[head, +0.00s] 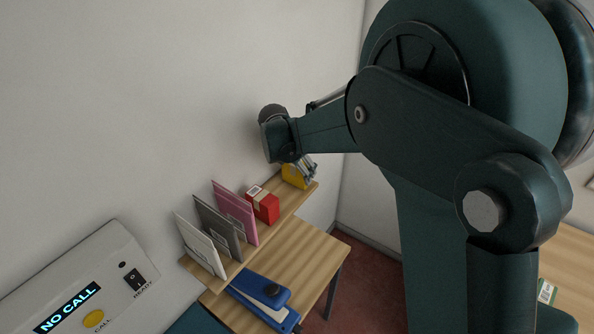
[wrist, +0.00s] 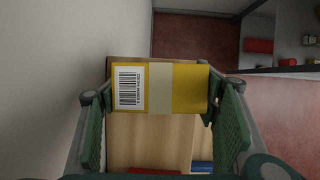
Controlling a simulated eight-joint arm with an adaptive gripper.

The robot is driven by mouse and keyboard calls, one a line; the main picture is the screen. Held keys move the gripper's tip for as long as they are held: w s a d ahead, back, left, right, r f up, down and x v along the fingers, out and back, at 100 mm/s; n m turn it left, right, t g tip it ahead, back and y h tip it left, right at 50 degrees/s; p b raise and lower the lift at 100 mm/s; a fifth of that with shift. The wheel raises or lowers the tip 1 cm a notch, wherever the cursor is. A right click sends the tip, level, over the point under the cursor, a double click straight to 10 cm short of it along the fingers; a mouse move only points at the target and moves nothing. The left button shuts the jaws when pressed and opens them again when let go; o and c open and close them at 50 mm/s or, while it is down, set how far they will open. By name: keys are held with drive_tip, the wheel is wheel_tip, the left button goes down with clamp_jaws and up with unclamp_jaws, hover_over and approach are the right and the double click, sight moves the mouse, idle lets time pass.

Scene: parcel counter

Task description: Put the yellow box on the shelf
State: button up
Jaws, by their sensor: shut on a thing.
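The yellow box (wrist: 189,88) has a pale band and a white barcode label. In the wrist view it sits between the two fingers of my gripper (wrist: 160,100), which is shut on it. In the head view the yellow box (head: 293,178) is at the far right end of the wooden shelf (head: 284,218), partly hidden by my gripper (head: 304,170). It is at or just over the shelf board; I cannot tell whether it touches the board.
On the shelf, a red box (head: 264,208) stands left of the yellow box, then pink (head: 233,207), dark grey (head: 216,228) and white (head: 198,243) upright envelopes. Below is a wooden table (head: 305,262) with a blue stapler-like thing (head: 262,296). A call panel (head: 85,285) is at lower left.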

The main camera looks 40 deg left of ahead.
drive_tip(key=shift+f, duration=0.2)
drive_tip(key=o, duration=1)
drive_tip(key=shift+r, duration=0.3)
drive_tip(key=shift+b+v, duration=0.45)
drive_tip(key=shift+v, duration=5.5)
drive_tip(key=shift+d, duration=0.1)
